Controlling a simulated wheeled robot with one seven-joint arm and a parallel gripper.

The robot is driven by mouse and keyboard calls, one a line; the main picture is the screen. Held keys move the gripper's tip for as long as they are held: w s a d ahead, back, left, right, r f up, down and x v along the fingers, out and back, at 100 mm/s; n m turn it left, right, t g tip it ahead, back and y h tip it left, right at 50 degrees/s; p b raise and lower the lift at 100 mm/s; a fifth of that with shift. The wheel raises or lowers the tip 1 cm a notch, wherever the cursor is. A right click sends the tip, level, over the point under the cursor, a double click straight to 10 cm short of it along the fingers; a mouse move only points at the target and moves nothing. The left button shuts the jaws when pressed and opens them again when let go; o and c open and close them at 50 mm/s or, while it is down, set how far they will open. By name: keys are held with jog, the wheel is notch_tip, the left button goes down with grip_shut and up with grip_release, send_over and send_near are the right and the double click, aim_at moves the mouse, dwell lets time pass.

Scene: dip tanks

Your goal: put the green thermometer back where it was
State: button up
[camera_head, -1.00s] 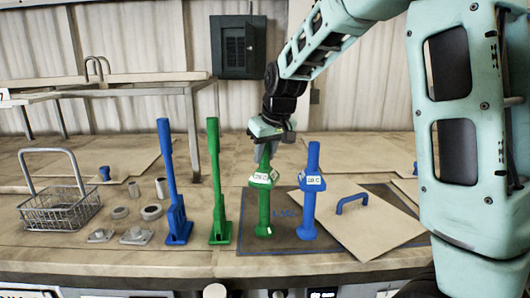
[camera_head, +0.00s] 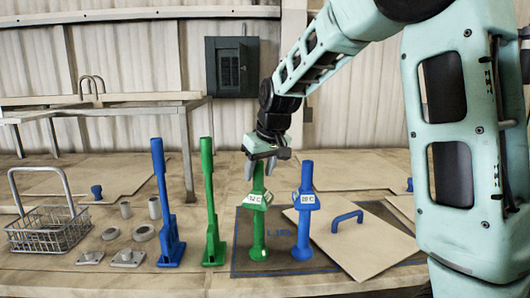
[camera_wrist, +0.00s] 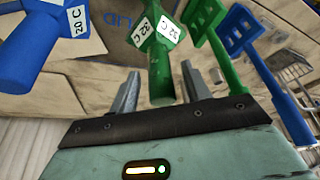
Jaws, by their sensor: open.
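The green thermometer (camera_head: 257,222) stands upright on a dark mat, with a white label on its collar. In the wrist view the green thermometer (camera_wrist: 161,75) shows a label that seems to read 32 C. My gripper (camera_head: 260,171) is over its top end. In the wrist view my gripper (camera_wrist: 158,88) is open, with one finger on each side of the thermometer's top. I cannot tell whether either finger touches it. The blue thermometer (camera_head: 304,225) stands upright just to the right, and its label in the wrist view reads 20 C.
A green paddle (camera_head: 211,200) and a blue paddle (camera_head: 164,205) stand to the left. A flat lid with a blue handle (camera_head: 347,219) lies to the right, partly on the dark mat (camera_head: 280,267). A wire basket (camera_head: 48,235) and several small metal parts are at far left.

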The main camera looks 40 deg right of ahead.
jog(key=b+v, duration=0.2)
jog(key=v, duration=0.9)
jog(key=s+a+f+n+g+y, duration=0.1)
jog(key=s+a+f+n, duration=0.15)
jog(key=a+f, duration=0.5)
jog(key=s+a+f+n+g+y, duration=0.1)
jog(key=s+a+f, duration=0.3)
jog(key=a, duration=0.6)
jog(key=s+a+f+n+g, duration=0.1)
jog(key=s+a+f, duration=0.2)
jog(key=s, duration=0.3)
jog(key=s+a+f+n, duration=0.2)
jog(key=s+f, duration=0.3)
jog(key=s, duration=0.2)
jog(key=s+a+f+n+g+h, duration=0.1)
jog(key=s+a+f, duration=0.2)
jog(key=s, duration=0.3)
jog(key=shift+s+a+f+n+g, duration=0.2)
jog(key=shift+a+f+n+g, duration=0.1)
jog(key=shift+a+f+n, duration=0.1)
